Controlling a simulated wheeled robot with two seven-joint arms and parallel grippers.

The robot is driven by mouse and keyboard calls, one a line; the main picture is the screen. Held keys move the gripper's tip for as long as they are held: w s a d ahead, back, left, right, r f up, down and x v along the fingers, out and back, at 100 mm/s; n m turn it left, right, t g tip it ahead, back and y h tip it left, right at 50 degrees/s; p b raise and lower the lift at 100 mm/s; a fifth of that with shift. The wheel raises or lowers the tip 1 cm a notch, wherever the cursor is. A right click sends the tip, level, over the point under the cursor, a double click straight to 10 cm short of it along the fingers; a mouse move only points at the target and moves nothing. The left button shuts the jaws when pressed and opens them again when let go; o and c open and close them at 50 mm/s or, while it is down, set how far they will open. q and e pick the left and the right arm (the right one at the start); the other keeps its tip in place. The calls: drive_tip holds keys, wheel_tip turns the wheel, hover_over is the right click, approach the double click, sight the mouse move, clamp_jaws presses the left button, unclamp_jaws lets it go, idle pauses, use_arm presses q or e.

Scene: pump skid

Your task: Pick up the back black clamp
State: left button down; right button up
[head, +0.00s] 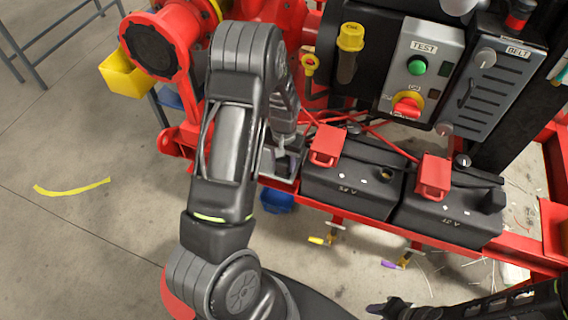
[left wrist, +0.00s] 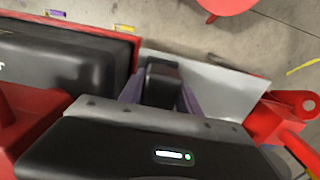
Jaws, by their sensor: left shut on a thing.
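My left gripper (head: 284,160) is low beside the left end of the back battery in the head view, partly hidden by my own arm. In the left wrist view, its two fingers (left wrist: 160,98) are shut on a small black block, which I take to be the black clamp (left wrist: 161,80). The clamp is over a grey metal surface (left wrist: 215,88) next to the black battery (left wrist: 75,65). I cannot tell whether it touches that surface.
Two black batteries (head: 352,188) with red terminal covers (head: 327,146) sit on the red skid frame (head: 350,222). A blue container (head: 277,200) is below. Open floor lies left.

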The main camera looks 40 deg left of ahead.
use_arm(q)
wheel_tip(320, 180, up, 10)
drive_tip(key=shift+f+b, duration=0.1)
drive_tip(key=shift+b, duration=0.45)
idle(0.4)
